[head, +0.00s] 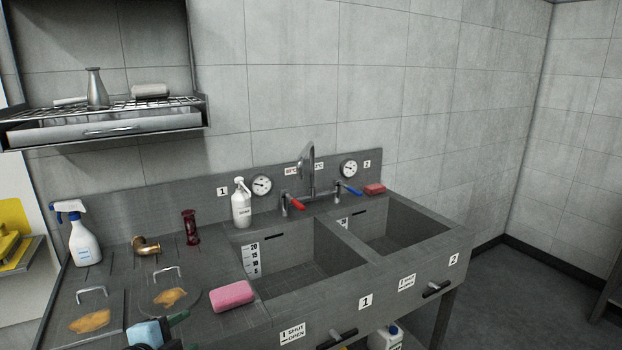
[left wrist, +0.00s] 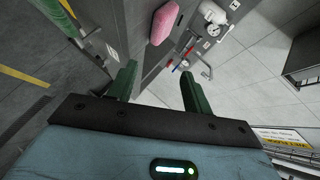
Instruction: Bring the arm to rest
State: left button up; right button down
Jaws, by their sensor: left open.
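My left gripper (head: 172,326) shows at the bottom edge of the head view, a blue and dark body with green fingers, in front of the metal sink unit. In the left wrist view its two green fingers (left wrist: 157,86) stand apart with nothing between them. The pink sponge (head: 232,295) lies on the counter to the gripper's right in the head view, apart from it. The sponge also shows beyond the fingers in the left wrist view (left wrist: 163,25). Most of my left arm is out of the head view. My right gripper is in neither view.
The counter (head: 205,262) holds a spray bottle (head: 84,240), a brass elbow (head: 146,245), a dark red fitting (head: 191,227) and a white bottle (head: 241,204). Two sink basins with a tap (head: 307,170) are at right. A rack (head: 110,120) hangs above left. Grey floor (head: 530,300) is clear at right.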

pick_arm(q)
jog(key=s+d+f+n+g, duration=0.1)
jog(key=s+f+n, duration=0.6)
jog(key=s+f, duration=0.7)
jog(key=s+d+f+n+g+y, duration=0.1)
jog(key=s+f+n, duration=0.6)
jog(key=s+f, duration=0.7)
jog(key=shift+d+f+g, duration=0.25)
jog(key=shift+d+g, duration=0.35)
jog(key=shift+d, duration=0.15)
